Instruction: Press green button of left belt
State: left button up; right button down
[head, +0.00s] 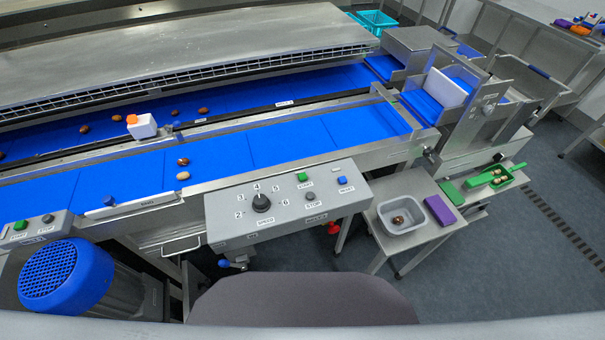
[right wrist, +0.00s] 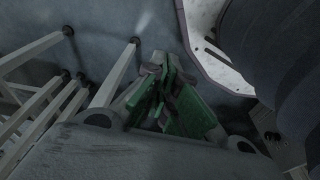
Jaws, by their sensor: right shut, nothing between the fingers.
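A small grey control box (head: 36,232) at the left edge of the head view carries a green START button (head: 20,225) and a dark STOP button (head: 47,218). A larger control panel (head: 285,205) in the middle has another green START button (head: 302,177), a dark STOP button (head: 310,196), a blue RESET button (head: 341,180) and a black speed knob (head: 261,203). My right gripper (right wrist: 165,85) shows in the dim right wrist view, shut and empty, with greenish fingers together. Neither gripper shows in the head view, so their distance from the buttons cannot be told.
Blue belts run across the back, with several brown dates (head: 183,161) and a white block with an orange top (head: 141,126). A blue-capped motor (head: 65,278) stands below the left box. A side table (head: 428,226) holds a grey bin (head: 402,225).

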jog(key=w+a+r+t+p, duration=0.15)
jog(key=w+r, duration=0.35)
jog(key=r, duration=1)
jog(key=w+a+r+p, duration=0.15)
jog(key=w+r, duration=0.25)
jog(key=r, duration=1)
jog(key=w+a+r+t+p, duration=0.15)
jog(key=w+r, duration=0.35)
jog(key=r, duration=1)
jog(key=w+a+r+n+y, duration=0.7)
jog(key=w+a+r+n, duration=1)
jog(key=w+a+n, duration=0.1)
jog(key=shift+w+a+r+n+y, duration=0.25)
jog(key=shift+w+a+n+y, duration=0.2)
jog(key=shift+a, duration=0.35)
jog(key=shift+f, duration=0.2)
